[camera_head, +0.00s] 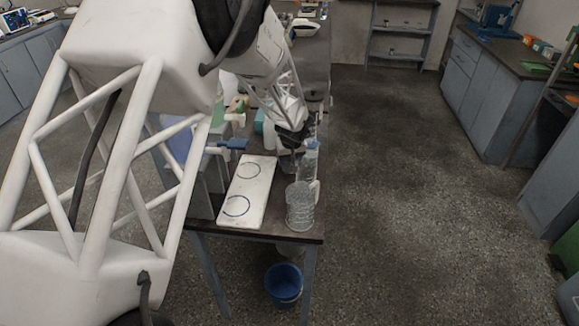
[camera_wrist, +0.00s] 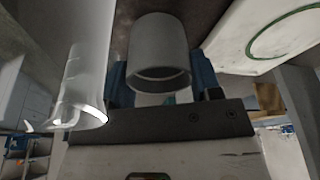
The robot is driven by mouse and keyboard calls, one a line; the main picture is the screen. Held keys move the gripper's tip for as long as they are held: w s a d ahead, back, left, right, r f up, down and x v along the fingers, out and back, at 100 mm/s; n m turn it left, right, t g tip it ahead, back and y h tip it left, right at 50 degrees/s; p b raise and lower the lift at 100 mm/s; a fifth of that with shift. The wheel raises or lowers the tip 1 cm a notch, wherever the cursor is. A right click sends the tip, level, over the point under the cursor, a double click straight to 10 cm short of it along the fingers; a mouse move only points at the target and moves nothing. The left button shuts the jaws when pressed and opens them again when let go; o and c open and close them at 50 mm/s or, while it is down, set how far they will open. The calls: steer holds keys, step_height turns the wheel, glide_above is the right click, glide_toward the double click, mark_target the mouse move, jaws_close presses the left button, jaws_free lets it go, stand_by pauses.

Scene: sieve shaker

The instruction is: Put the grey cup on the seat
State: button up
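The grey cup (camera_wrist: 158,50) shows in the wrist view, its open rim toward my gripper's palm. My gripper (camera_wrist: 160,88) has a blue finger on each side of the cup. Whether the fingers press on it or stand slightly apart is unclear. In the head view my gripper (camera_head: 292,138) is low over the table, beyond the white board's right side, and the cup cannot be made out there. The white board (camera_head: 260,189) bears two drawn rings, the nearer one blue. A green ring (camera_wrist: 285,35) on it shows in the wrist view. Which mark is the seat is not clear.
A clear glass jug (camera_head: 300,208) stands at the table's near right corner, with a tall clear cylinder (camera_head: 309,165) just behind it. Clear glassware (camera_wrist: 85,90) is close left of the cup in the wrist view. A blue bucket (camera_head: 284,284) is on the floor.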

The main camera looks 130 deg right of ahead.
steer(key=shift+c, duration=0.9)
step_height(320, 180, up, 10)
stand_by(1.1)
